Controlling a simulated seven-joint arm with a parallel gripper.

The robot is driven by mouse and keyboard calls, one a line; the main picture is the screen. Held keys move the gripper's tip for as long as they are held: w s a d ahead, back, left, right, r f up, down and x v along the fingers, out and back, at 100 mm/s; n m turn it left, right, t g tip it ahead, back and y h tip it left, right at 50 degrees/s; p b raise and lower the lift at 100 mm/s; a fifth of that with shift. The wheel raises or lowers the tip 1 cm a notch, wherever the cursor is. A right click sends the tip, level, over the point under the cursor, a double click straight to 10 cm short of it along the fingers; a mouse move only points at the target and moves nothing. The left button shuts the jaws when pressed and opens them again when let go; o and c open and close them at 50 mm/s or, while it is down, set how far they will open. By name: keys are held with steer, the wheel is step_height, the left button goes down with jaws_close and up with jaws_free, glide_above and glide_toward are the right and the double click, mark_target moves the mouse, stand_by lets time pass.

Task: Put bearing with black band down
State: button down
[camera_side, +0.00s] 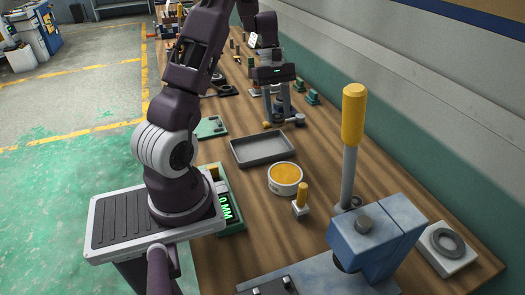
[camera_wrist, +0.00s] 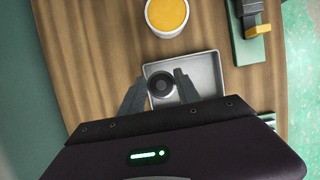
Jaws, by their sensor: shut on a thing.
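My gripper (camera_side: 281,112) is at the far side of the grey tray (camera_side: 262,152), above the wooden bench, with its fingers pointing down. In the wrist view, my gripper (camera_wrist: 160,88) is shut on a round dark bearing (camera_wrist: 161,84) with a lighter ring face and a dark centre. The bearing sits between the two fingertips and overlaps the left part of the empty grey tray (camera_wrist: 210,72) in that picture. Its height above the surface is hard to tell. The black band on its side cannot be made out.
A white tub with yellow contents (camera_side: 285,178) and a yellow-handled stamp (camera_side: 301,200) stand nearer than the tray. A blue lever press (camera_side: 375,235) fills the front right. A white block with a grey ring (camera_side: 446,245) is at the right. Several small parts crowd the bench behind my gripper.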

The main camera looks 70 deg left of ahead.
glide_above(263, 154)
steer(key=a, duration=0.2)
step_height(263, 154, down, 10)
steer(key=shift+d+r, duration=0.15)
steer(key=c, duration=0.9)
jaws_free()
steer(key=shift+o, duration=0.2)
